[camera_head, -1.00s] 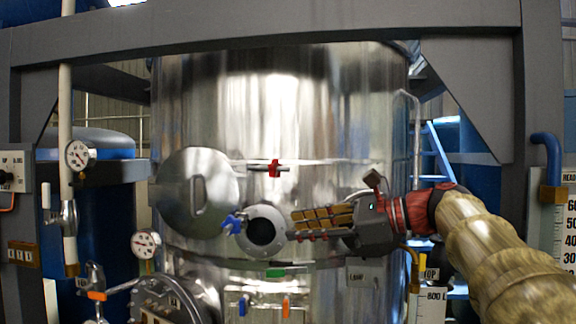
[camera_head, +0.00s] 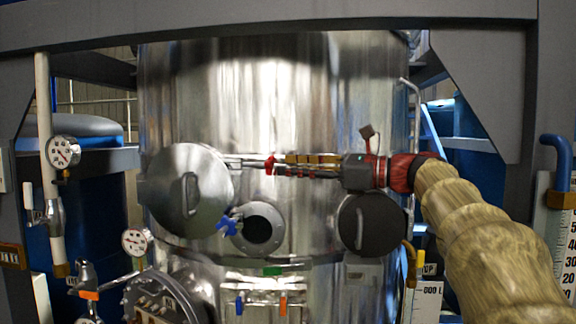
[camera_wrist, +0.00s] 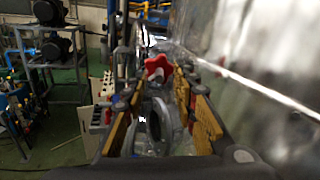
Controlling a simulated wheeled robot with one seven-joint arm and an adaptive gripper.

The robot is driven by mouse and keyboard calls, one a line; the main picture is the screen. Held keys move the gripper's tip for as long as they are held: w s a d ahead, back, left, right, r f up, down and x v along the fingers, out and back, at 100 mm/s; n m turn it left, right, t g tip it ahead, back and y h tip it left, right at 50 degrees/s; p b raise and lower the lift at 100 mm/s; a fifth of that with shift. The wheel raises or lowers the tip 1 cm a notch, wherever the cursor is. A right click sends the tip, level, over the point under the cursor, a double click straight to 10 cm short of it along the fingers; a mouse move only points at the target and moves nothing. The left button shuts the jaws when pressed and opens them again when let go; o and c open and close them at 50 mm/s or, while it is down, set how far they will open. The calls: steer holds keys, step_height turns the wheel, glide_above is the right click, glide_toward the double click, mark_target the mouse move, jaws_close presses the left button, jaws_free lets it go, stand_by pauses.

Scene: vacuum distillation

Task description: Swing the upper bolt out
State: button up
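The upper bolt has a red star-shaped knob (camera_head: 270,165) and lies against the shiny steel vessel, above the round port (camera_head: 258,229). In the wrist view the red knob (camera_wrist: 158,68) shows ahead, between the far ends of my fingers. My gripper (camera_head: 281,165) reaches in from the right at the knob's height, its fingertips close to the knob's right side. The fingers (camera_wrist: 160,90) stand apart with a gap between them. I cannot tell whether they touch the knob. The bolt's shaft is partly hidden behind my fingers.
A blue-knobbed bolt (camera_head: 228,225) sits left of the port and a green-knobbed one (camera_head: 272,271) below it. A round steel cover (camera_head: 189,190) with a handle stands at left. A dark round disc (camera_head: 371,224) is below my gripper. Gauges and valves line the left.

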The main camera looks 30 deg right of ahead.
steer(key=shift+w+a, duration=0.45)
steer(key=shift+a, duration=0.05)
steer(key=c, duration=0.3)
steer(key=c, duration=0.4)
jaws_close()
